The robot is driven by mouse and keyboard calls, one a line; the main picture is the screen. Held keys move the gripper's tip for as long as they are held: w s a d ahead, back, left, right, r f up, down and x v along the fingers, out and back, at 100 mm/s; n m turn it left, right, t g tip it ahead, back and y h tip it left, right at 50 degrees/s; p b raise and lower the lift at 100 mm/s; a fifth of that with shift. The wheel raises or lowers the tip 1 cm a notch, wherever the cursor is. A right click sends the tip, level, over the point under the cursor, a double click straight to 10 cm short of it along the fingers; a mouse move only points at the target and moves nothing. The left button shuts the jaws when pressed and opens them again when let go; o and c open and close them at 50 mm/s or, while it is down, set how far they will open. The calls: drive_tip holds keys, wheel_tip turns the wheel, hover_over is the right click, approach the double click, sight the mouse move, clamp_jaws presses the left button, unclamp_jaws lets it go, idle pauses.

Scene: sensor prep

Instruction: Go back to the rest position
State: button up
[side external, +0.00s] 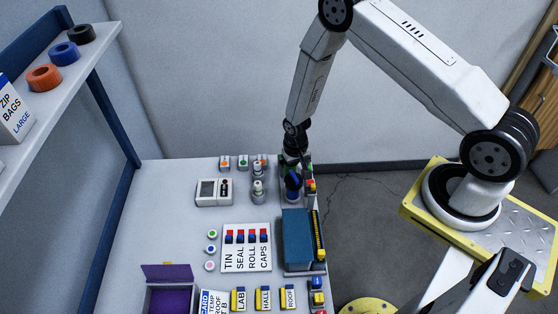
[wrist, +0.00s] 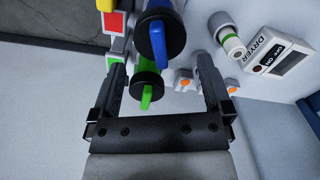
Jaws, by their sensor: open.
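My gripper (side external: 292,158) is at the back right end of the bench in the side external view, pointing down beside a dark fitting with a blue handle (side external: 293,182). In the wrist view my gripper (wrist: 161,62) has its two fingers spread wide. A dark round fitting with a green handle (wrist: 146,92) shows between them, nearer the left finger, with no finger closed on it. The blue-handled fitting (wrist: 157,38) is just beyond it. Whether the fingers touch anything is unclear in the side view.
A dryer box (side external: 214,192), a labelled card (side external: 246,248), a blue block (side external: 296,240) and an open purple box (side external: 170,298) stand on the bench. Small bottles (side external: 258,190) are close left of my gripper. A shelf (side external: 60,75) is at far left.

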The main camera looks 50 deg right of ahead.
sight(294, 175)
drive_tip(key=shift+f, duration=2.2)
drive_tip(key=c, duration=1.1)
drive_tip(key=shift+n, duration=2)
drive_tip(key=shift+n, duration=2)
